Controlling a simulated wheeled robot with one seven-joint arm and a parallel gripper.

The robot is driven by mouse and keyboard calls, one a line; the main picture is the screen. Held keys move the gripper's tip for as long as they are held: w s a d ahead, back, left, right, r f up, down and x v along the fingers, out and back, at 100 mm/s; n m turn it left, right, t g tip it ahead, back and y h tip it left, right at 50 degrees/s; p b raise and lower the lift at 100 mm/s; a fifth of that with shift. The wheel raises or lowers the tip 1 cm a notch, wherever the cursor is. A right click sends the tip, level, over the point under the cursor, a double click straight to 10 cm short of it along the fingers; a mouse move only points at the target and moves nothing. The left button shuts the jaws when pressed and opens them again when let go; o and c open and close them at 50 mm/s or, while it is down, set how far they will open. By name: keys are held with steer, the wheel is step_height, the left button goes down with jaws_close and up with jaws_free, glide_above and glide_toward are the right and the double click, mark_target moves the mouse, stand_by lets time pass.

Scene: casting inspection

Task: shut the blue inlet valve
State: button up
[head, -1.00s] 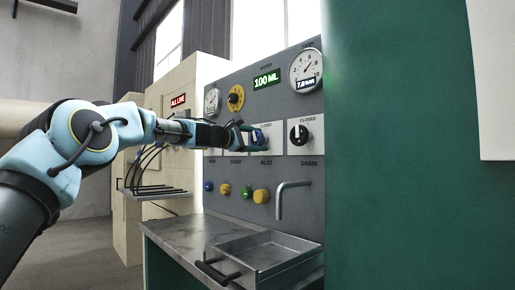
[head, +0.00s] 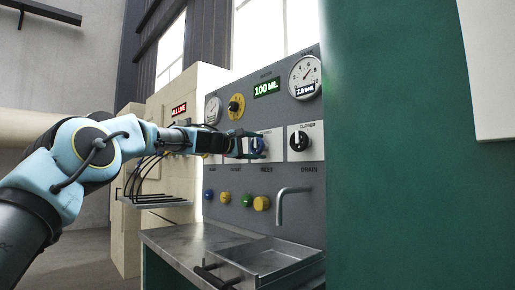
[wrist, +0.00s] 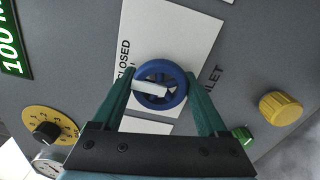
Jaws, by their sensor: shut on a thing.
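The blue inlet valve is a round handwheel (wrist: 176,73) with a white bar across its middle, on a white plate marked CLOSED. In the head view the wheel (head: 258,146) sits on the grey panel, left of the drain valve and partly hidden by my fingers. My gripper (wrist: 160,80) has one green finger on each side of the wheel and is shut on its rim. In the head view my gripper (head: 243,146) reaches the panel from the left. In the wrist view the white bar lies nearly level, slightly tilted, and the plate appears rotated.
The black drain knob (head: 299,142) is just right of the inlet. Below are coloured knobs, including a yellow one (head: 260,203), and a bent spout (head: 281,203). A metal tray (head: 285,255) sits on the bench. A green wall (head: 390,150) bounds the right side.

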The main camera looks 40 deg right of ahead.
steer(key=o, duration=1.3)
steer(key=shift+w+a+f+b, duration=0.1)
steer(key=shift+a+b, duration=0.25)
steer(key=shift+a, duration=0.15)
steer(key=a+b, duration=0.3)
steer(key=a, duration=0.6)
steer(key=shift+w+a+b, duration=0.15)
steer(key=shift+a+b, duration=0.2)
steer(key=shift+a, duration=0.05)
